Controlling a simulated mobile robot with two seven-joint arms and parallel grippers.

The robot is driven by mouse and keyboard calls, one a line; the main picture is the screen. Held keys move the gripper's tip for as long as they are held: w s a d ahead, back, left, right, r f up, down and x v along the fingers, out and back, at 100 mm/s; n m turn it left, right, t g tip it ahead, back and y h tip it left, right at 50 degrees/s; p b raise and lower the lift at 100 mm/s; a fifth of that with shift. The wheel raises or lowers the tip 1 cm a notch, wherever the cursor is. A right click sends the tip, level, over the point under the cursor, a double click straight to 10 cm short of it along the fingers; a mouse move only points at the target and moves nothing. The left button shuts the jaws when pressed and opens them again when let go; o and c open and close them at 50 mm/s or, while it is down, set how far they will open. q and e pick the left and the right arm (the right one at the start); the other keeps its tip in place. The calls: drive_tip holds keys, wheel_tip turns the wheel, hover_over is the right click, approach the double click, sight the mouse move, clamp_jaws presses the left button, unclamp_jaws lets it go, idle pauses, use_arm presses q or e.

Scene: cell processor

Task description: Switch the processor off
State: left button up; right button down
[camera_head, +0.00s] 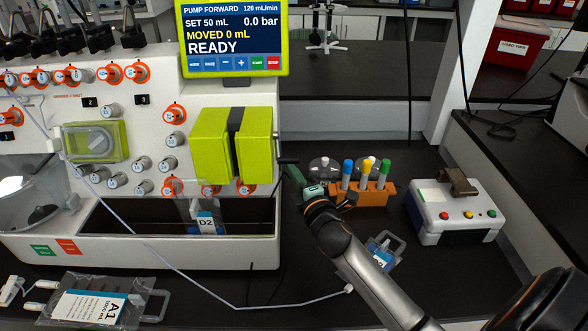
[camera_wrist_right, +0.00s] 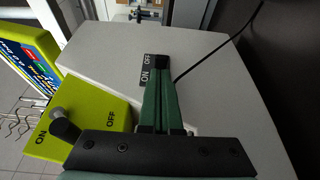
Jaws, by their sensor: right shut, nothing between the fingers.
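The processor (camera_head: 120,225) is a large white machine with a lit screen (camera_head: 232,38) reading READY. In the right wrist view, its pale side panel (camera_wrist_right: 215,85) carries a small plate with ON and OFF (camera_wrist_right: 149,72) and a dark switch (camera_wrist_right: 162,62). My right gripper (camera_head: 293,175) is at the machine's right side, with its green fingers (camera_wrist_right: 162,85) shut and empty. Their tips overlap the dark switch in the wrist view; I cannot tell whether they touch it. The switch position is hidden. My left gripper is not in view.
A lime box (camera_wrist_right: 85,125) with a knob and its own ON and OFF marks sits beside the fingers. An orange tube rack (camera_head: 372,196), a white device with coloured buttons (camera_head: 452,215) and a bag labelled A1 (camera_head: 95,303) lie on the dark bench. A thin tube crosses the front.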

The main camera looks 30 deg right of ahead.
drive_tip(key=shift+w+d, duration=0.1)
drive_tip(key=shift+d, duration=0.1)
drive_tip(key=shift+d+n+y+p, duration=0.4)
drive_tip(key=shift+n+y+p, duration=0.25)
drive_tip(key=shift+y, duration=0.45)
drive_tip(key=shift+w+d+p, duration=0.1)
drive_tip(key=shift+d+p, duration=0.25)
drive_tip(key=n+y, duration=0.2)
drive_tip(key=y, duration=0.1)
drive_tip(key=d+n+g+y+b, duration=0.1)
drive_tip(key=n+y, duration=0.1)
drive_tip(key=y, duration=0.1)
drive_tip(key=w+d+n+y, duration=0.1)
drive_tip(key=n+y, duration=0.1)
drive_tip(key=shift+w+d+g+y+b, duration=0.1)
drive_tip(key=shift+d+g+y+b, duration=0.1)
drive_tip(key=shift+g+y+b, duration=0.15)
